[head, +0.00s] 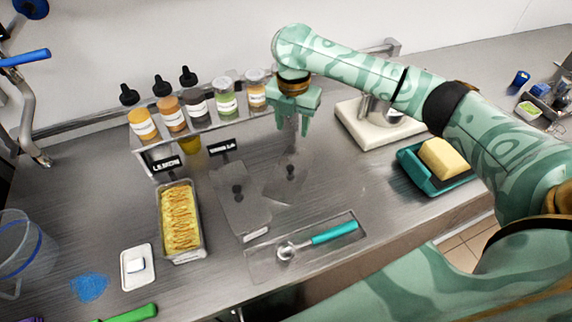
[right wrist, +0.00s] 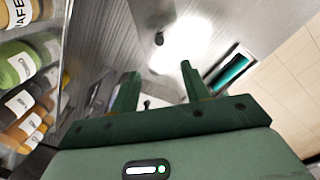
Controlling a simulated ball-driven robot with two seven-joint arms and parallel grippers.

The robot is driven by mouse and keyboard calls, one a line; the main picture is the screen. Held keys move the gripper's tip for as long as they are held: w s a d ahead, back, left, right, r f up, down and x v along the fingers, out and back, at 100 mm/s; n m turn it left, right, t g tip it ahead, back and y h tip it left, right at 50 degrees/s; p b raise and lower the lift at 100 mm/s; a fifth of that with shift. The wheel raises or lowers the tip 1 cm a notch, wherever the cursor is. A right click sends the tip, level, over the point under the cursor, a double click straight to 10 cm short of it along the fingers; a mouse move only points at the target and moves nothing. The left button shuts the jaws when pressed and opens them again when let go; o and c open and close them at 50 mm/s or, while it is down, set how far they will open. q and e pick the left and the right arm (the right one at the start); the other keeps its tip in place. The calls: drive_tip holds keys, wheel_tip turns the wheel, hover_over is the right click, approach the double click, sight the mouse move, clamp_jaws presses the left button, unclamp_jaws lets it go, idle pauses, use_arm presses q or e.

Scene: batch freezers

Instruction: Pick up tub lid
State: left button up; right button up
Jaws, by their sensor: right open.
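A grey see-through flat panel (head: 284,190), which looks like the tub lid, lies tilted on the steel counter with a small dark knob. A second such panel (head: 240,205) with a dark knob lies left of it, over what seems to be a tub. A metal tub (head: 198,245) of yellow ice cream stands uncovered further left. My right gripper (head: 292,128) points down, open and empty, above and behind the tilted panel, apart from it. In the right wrist view its fingers (right wrist: 160,88) are spread, with dark knobs visible beyond them. My left gripper is not in view.
A rack (head: 205,127) of several bottles and jars stands just left of my right gripper. A white-based device (head: 364,130) and a teal tray (head: 413,162) with a yellow block stand right. A teal-handled scoop (head: 332,233) lies in front. Bare counter lies between.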

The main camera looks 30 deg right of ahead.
drive_tip(key=b, duration=0.3)
hover_over(291, 167)
wheel_tip(291, 167, down, 7)
wheel_tip(291, 167, down, 4)
drive_tip(key=shift+w+r+b, duration=0.1)
drive_tip(key=shift+b, duration=0.3)
wheel_tip(291, 167, down, 5)
drive_tip(key=shift+f+b, duration=0.15)
drive_tip(key=shift+b, duration=1.05)
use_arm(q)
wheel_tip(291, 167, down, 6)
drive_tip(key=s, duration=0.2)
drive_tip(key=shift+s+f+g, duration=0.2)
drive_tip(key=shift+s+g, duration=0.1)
use_arm(e)
clamp_jaws()
